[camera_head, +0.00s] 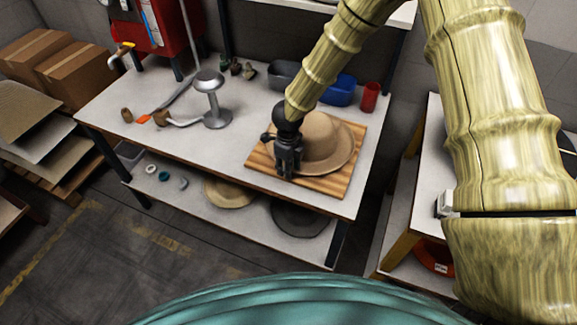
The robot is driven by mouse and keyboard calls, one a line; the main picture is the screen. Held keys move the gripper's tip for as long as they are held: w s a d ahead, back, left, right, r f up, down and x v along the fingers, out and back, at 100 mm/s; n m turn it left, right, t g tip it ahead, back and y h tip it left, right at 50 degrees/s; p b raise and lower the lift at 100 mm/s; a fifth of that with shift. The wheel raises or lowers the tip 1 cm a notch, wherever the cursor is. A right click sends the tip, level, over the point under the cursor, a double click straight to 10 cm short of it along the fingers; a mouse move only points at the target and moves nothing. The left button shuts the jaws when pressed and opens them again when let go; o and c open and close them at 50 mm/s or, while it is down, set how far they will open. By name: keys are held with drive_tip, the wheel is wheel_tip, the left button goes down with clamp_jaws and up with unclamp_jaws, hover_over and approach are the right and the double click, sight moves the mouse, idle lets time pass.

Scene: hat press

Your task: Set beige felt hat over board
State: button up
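The beige felt hat (328,141) rests brim down over the striped wooden board (322,184) on the white workbench, in the head view. The board shows along the front, at the left and at the far right corner. My gripper (286,173) points down at the left side of the hat, in front of its brim and above the board. Whether the fingers are open, or touch or pinch the brim, cannot be made out.
The workbench (107,104) holds a metal stand (212,105), hand tools, a blue bin (341,91) and a red cup (370,97). Two more hats lie on the lower shelf, one tan (230,192) and one dark (298,217). Cardboard boxes (77,72) stand at left.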

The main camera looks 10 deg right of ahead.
drive_tip(key=shift+r, duration=0.1)
wheel_tip(320, 180, up, 12)
idle(0.5)
drive_tip(key=shift+s+a+f, duration=0.1)
drive_tip(key=shift+s+f, duration=0.1)
idle(0.5)
